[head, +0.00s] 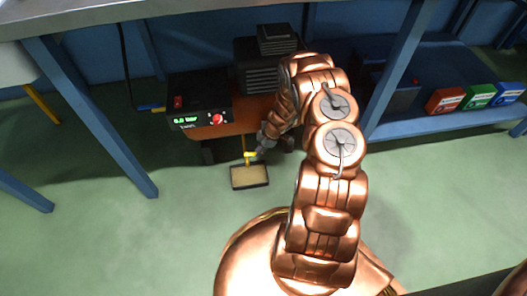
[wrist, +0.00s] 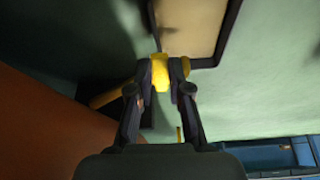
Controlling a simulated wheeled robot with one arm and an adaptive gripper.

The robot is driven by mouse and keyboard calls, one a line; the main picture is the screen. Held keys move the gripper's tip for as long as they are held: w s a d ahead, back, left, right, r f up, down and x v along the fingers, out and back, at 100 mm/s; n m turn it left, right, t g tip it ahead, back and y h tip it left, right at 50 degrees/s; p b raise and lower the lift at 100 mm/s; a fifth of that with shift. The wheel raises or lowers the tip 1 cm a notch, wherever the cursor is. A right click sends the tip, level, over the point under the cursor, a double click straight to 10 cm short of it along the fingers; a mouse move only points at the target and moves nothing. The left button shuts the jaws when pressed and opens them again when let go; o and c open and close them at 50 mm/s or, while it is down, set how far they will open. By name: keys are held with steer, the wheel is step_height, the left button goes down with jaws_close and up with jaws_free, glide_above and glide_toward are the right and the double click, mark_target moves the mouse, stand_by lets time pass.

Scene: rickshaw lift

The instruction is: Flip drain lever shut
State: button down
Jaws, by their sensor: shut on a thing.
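The yellow drain lever (head: 249,155) is low at the front of the orange compressor tank (head: 225,129), above a small tray. In the wrist view its yellow end (wrist: 160,77) is between my fingertips, and a yellow piece runs off to the left behind the left finger. My gripper (wrist: 162,70) is shut on the lever; it also shows in the head view (head: 262,147), partly hidden by my arm. The dark-rimmed tray (head: 249,186) with a tan inside lies on the floor beneath; its rim (wrist: 229,36) shows in the wrist view.
A black control box (head: 200,101) with a red knob and a green reading of 0.0 bar stands above the tank. Blue table legs (head: 95,120) rise on both sides. Several coloured boxes (head: 478,96) sit on a blue shelf at right. The green floor in front is clear.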

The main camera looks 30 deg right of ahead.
steer(key=shift+w+a, duration=0.1)
steer(key=shift+a, duration=0.05)
steer(key=c, duration=1.3)
jaws_free()
steer(key=shift+o, duration=1.1)
steer(key=v, duration=1.2)
